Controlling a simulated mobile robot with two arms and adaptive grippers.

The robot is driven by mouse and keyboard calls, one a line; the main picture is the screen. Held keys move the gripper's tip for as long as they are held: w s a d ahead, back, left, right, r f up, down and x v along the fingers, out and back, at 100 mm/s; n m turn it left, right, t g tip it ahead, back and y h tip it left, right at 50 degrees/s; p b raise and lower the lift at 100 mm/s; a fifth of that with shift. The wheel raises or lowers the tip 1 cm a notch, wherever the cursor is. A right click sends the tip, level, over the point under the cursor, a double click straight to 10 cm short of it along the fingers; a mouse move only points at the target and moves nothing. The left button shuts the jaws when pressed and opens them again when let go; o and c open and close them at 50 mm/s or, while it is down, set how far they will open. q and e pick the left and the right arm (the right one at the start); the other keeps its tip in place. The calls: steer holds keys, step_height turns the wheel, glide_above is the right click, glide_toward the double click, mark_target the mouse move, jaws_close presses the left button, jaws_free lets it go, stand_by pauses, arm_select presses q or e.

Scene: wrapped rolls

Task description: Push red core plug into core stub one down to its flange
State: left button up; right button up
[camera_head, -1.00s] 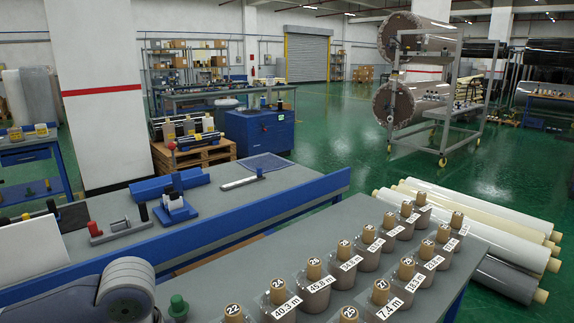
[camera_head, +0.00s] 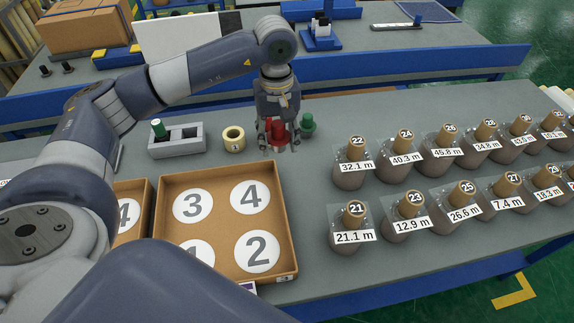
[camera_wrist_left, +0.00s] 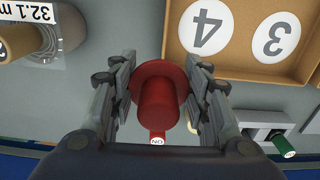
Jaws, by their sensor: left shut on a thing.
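My left gripper (camera_head: 280,146) points down over the table, its fingers shut on the red core plug (camera_head: 278,131). In the left wrist view the red plug (camera_wrist_left: 158,100) sits between the fingers (camera_wrist_left: 160,100), its round flange and narrower knob visible. Core stub one (camera_head: 233,139), a short tan ring tagged 1, stands on the table to the left of the gripper, apart from the plug. Its bore is open at the top. I cannot tell whether the plug touches the table. My right gripper is not in view.
A green plug (camera_head: 308,125) stands just right of the gripper. A grey holder (camera_head: 192,146) with a green piece (camera_head: 158,128) is left of the stub. A tan tray (camera_head: 222,222) with numbered circles lies in front. Wrapped rolls (camera_head: 350,174) fill the right side.

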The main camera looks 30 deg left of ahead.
arm_select(q)
steer(key=w+a+f+n, duration=0.1)
steer(key=w+a+n, duration=0.1)
steer(key=a+n, duration=0.3)
steer(key=w+a+n, duration=0.3)
steer(key=a+n, duration=0.3)
steer(key=a, duration=0.7)
steer(key=shift+w+a+f+p, duration=0.2)
steer(key=shift+a+f+p, duration=0.15)
steer(key=shift+p, duration=0.1)
steer(key=shift+d+f+b, duration=0.1)
steer(key=shift+f+b, duration=1.45)
steer(key=shift+f, duration=1.35)
steer(key=shift+f+b, duration=0.35)
steer(key=shift+f, duration=0.6)
steer(key=o, duration=1)
